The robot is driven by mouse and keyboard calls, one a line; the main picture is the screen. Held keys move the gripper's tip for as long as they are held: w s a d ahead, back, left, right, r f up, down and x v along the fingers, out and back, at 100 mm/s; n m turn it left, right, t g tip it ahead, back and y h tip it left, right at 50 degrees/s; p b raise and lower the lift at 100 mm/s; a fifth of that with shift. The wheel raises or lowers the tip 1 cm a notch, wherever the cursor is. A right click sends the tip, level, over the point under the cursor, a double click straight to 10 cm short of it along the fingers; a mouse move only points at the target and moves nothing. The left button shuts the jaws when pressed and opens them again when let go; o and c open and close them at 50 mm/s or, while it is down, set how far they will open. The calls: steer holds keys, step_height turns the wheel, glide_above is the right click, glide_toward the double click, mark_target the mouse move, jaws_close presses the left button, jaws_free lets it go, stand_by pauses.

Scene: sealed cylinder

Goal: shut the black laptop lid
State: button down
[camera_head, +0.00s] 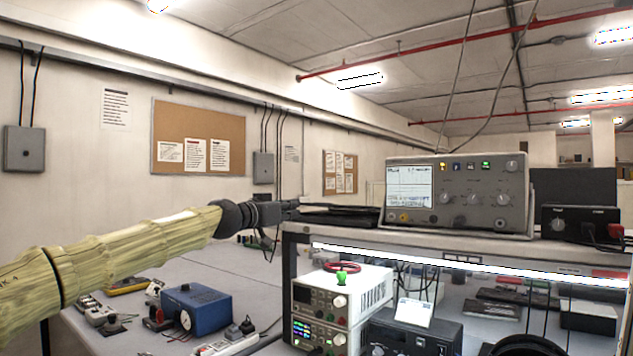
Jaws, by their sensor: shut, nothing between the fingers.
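The black laptop (352,217) lies on the left end of the upper shelf, left of the bench instrument. I see it almost edge-on as a thin, dark, low shape. Its lid looks low and nearly flat, but I cannot tell whether it is fully closed. My gripper (292,209) is shut and empty at the left end of the laptop, at about its height. Dark fingers and dark laptop overlap in the view, so I cannot tell whether they touch.
A grey bench instrument (457,194) stands close to the laptop's right. A black box (580,224) is farther right on the shelf (460,244). Below are a white power supply (340,300) and a blue box (196,309). Open air lies left of the shelf, above the lower bench.

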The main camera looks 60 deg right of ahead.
step_height(320, 180, up, 3)
steer(key=d+p, duration=0.1)
steer(key=p, duration=0.6)
step_height(320, 180, up, 5)
steer(key=h+p, duration=0.2)
steer(key=p, duration=0.8)
glide_above(341, 206)
steer(key=w+a, duration=0.1)
steer(key=w, duration=0.5)
steer(key=shift+a+f+p, duration=0.2)
steer(key=shift+f+p, duration=0.3)
steer(key=shift+f, duration=0.6)
steer(key=shift+a+f+p, duration=0.15)
steer(key=shift+f+p, duration=0.3)
steer(key=shift+f, duration=0.65)
